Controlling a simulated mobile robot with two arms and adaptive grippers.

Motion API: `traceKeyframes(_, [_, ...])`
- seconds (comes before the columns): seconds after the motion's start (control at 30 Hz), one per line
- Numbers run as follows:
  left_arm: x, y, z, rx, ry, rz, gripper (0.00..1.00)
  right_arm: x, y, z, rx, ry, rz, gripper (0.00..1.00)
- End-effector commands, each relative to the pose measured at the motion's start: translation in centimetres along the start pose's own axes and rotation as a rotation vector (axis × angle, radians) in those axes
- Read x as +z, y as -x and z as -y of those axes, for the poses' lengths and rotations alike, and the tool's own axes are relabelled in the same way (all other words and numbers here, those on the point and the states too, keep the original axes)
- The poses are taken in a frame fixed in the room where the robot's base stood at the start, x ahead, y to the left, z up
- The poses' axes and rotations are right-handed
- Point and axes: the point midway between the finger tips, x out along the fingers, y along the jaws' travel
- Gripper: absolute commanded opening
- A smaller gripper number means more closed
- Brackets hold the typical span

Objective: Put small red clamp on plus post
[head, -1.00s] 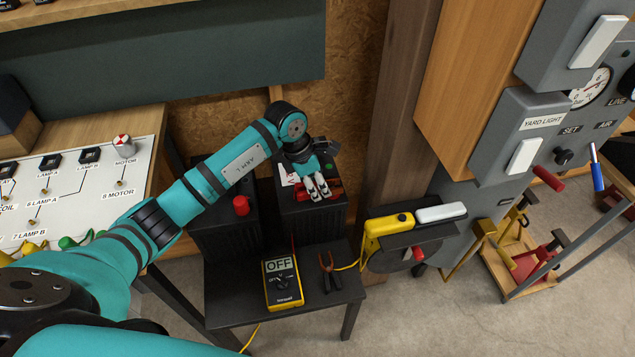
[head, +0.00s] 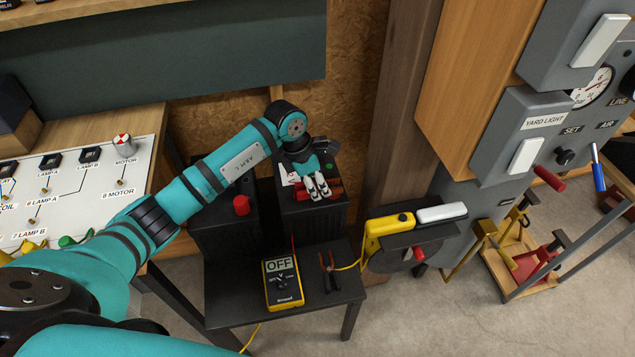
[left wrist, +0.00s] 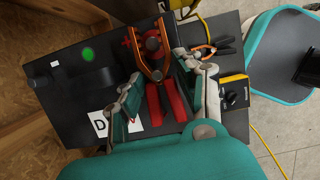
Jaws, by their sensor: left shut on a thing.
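My left gripper (head: 318,187) is shut on the small red clamp (head: 333,187), low over the top of the right black battery box (head: 313,225). In the left wrist view the clamp's red handles (left wrist: 165,102) lie between the fingers (left wrist: 166,100). Its copper jaws point away from the gripper. I cannot tell whether the jaws touch the post. My right gripper is out of view.
A second black box (head: 222,238) with a red knob (head: 241,205) stands to the left. A yellow multimeter (head: 283,283) reading OFF and a black clamp (head: 329,273) with copper jaws lie on the dark stand in front. A wooden post (head: 400,120) rises close on the right.

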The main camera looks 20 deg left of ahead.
Motion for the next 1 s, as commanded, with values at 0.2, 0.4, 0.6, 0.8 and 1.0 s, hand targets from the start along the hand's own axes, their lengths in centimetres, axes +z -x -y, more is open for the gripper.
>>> traceKeyframes(0.2, [-0.1,-0.2,0.0,0.0,0.0,0.0,0.02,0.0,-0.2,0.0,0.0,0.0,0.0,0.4])
traceKeyframes(0.4, [-0.2,-0.6,0.0,0.0,0.0,0.0,0.02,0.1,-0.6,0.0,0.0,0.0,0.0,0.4])
traceKeyframes(0.6, [-0.3,-1.0,0.0,0.0,0.0,0.0,0.02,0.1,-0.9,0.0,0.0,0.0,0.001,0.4])
traceKeyframes(0.8, [-0.4,-1.4,0.0,0.0,0.0,0.0,0.02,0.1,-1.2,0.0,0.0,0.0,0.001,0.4])
traceKeyframes(1.0, [-0.6,-1.8,0.0,0.0,0.0,-0.001,0.02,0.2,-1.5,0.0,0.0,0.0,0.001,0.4])
